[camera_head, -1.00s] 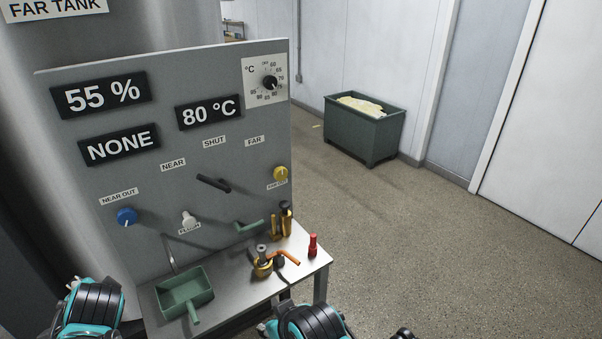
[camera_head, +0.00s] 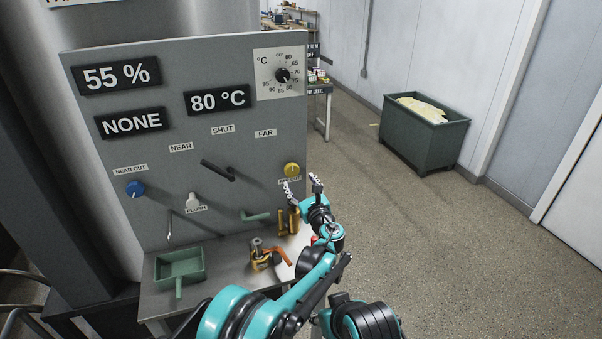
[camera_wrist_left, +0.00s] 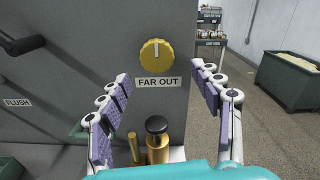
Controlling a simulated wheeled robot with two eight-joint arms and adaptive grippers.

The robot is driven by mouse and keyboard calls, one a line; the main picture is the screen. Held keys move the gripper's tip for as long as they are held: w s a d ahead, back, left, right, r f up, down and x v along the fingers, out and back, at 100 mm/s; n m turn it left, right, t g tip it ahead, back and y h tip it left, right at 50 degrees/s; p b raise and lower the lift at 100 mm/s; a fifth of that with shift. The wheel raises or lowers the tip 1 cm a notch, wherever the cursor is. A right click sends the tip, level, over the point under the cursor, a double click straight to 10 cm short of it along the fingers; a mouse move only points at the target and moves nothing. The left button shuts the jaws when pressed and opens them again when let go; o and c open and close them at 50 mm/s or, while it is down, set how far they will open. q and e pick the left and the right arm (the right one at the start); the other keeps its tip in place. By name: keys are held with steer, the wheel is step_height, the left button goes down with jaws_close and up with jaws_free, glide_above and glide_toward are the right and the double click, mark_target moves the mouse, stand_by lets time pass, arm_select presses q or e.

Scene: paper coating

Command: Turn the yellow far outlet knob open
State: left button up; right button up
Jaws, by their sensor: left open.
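The yellow far outlet knob (camera_head: 292,169) sits on the right side of the grey panel (camera_head: 80,80). In the left wrist view the knob (camera_wrist_left: 156,56) is round with a pale mark at its top, above the FAR OUT label (camera_wrist_left: 158,82). My left gripper (camera_head: 303,182) is just below and in front of the knob, apart from it. In the left wrist view its fingers (camera_wrist_left: 160,82) are spread wide with nothing between them, and the knob shows ahead between and beyond the tips. My right gripper cannot be made out.
A blue knob (camera_head: 135,189), a white flush knob (camera_head: 193,202) and a black lever (camera_head: 218,170) are on the panel. Brass tools (camera_head: 282,222), an orange-handled valve (camera_head: 262,256) and a green scoop (camera_head: 180,268) are on the shelf below. A green bin (camera_head: 425,140) stands right.

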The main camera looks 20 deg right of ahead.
mark_target(293, 172)
arm_select(q)
steer(key=w, duration=0.2)
steer(key=w+b, duration=0.1)
steer(key=w, duration=0.3)
steer(key=shift+w+a+f, duration=0.1)
steer(key=shift+w+a, duration=0.1)
steer(key=shift+a, duration=0.05)
steer(key=shift+w+b, duration=0.3)
steer(key=shift+w, duration=0.15)
steer(key=c, duration=1.2)
